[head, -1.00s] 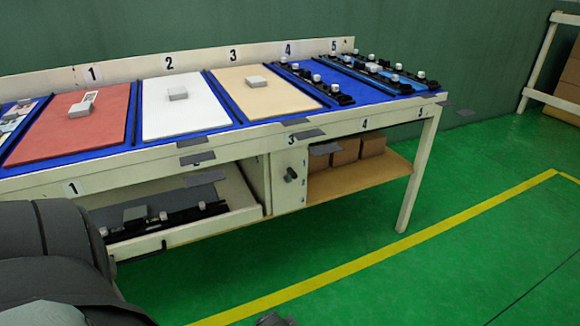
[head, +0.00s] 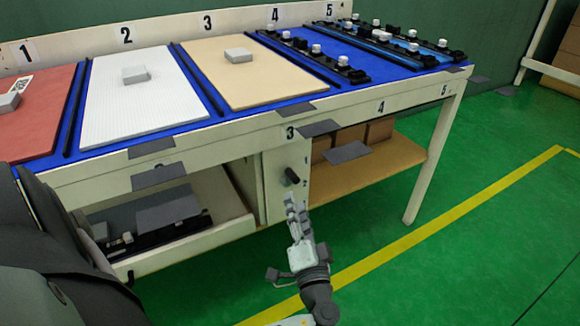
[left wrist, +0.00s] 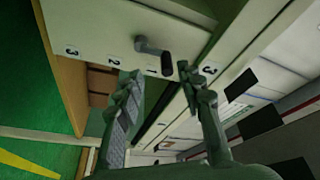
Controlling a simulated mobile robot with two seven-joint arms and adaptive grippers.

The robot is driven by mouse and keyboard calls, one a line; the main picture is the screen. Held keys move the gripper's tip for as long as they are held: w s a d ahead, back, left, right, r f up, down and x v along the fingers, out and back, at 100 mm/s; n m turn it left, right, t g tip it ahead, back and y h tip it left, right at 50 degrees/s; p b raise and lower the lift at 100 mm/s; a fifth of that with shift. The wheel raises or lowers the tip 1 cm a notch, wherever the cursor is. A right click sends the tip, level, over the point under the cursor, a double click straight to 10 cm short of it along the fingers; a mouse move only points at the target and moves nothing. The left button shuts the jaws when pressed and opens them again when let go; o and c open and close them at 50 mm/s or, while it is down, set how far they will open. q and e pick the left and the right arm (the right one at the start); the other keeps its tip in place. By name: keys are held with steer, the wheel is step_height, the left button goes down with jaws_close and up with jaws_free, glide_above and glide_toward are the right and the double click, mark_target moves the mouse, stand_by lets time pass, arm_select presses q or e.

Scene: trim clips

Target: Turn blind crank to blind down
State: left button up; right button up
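The blind crank (head: 291,176) is a small dark handle on a grey stem, on the pale front panel (head: 275,190) under the table. The left wrist view shows it larger (left wrist: 155,53), bent, with numbers 1, 2 and 3 in a row beside it. My left gripper (head: 296,208) is just below the crank in the head view. In the left wrist view it (left wrist: 158,77) is open and empty, fingers spread, with the crank handle beyond and between the tips, seemingly untouched. I cannot clearly make out the blind. My right gripper is not in view.
The table (head: 400,103) carries numbered boards and black clip rails above. Grey plates (head: 158,178) show along its front edge. A left bay holds dark parts; a right shelf (head: 375,165) holds brown boxes (head: 348,140). Green floor to the right is clear.

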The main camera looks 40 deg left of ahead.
mark_target(294, 174)
arm_select(q)
steer(key=shift+t, duration=0.3)
steer(key=x, duration=0.5)
steer(key=r+x, duration=0.1)
steer(key=x, duration=0.2)
steer(key=shift+w+d+r+p, duration=0.1)
steer(key=shift+w+d+p, duration=0.05)
steer(key=shift+w+p, duration=0.2)
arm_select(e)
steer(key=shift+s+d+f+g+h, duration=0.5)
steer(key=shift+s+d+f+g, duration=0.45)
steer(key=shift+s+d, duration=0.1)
arm_select(q)
jaws_close()
